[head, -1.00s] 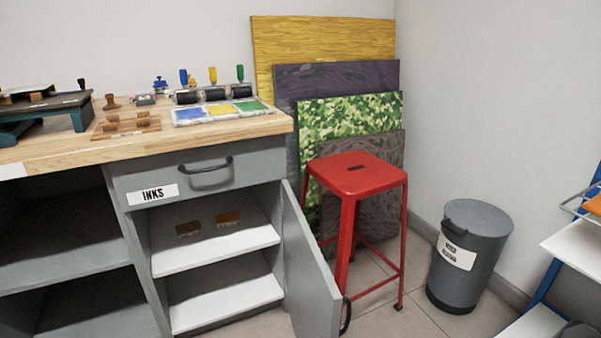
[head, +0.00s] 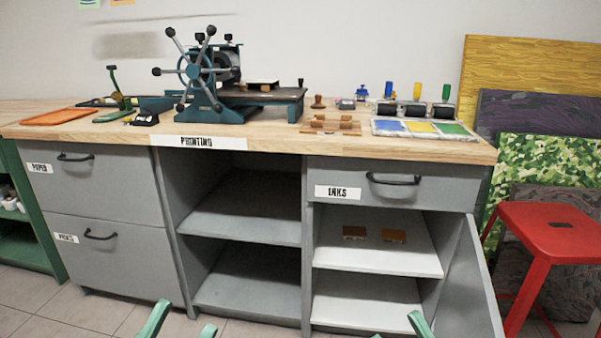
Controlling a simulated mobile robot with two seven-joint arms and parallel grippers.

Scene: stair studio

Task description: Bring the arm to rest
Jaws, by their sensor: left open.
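My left gripper (head: 181,326) shows at the bottom edge of the head view. Its two green fingertips stand apart with floor between them, and nothing is seen in them. It is in front of the workbench's lower left drawers. A green fingertip of my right gripper (head: 420,324) shows at the bottom edge, in front of the open inks cupboard. Most of that gripper is cut off by the frame. The rest of both arms is out of view.
The workbench (head: 270,142) carries a printing press (head: 205,75), an orange tray (head: 58,117) and an ink tray (head: 425,137). The cupboard door (head: 470,285) stands open at right, near a red stool (head: 548,230). Floor shows at the lower left.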

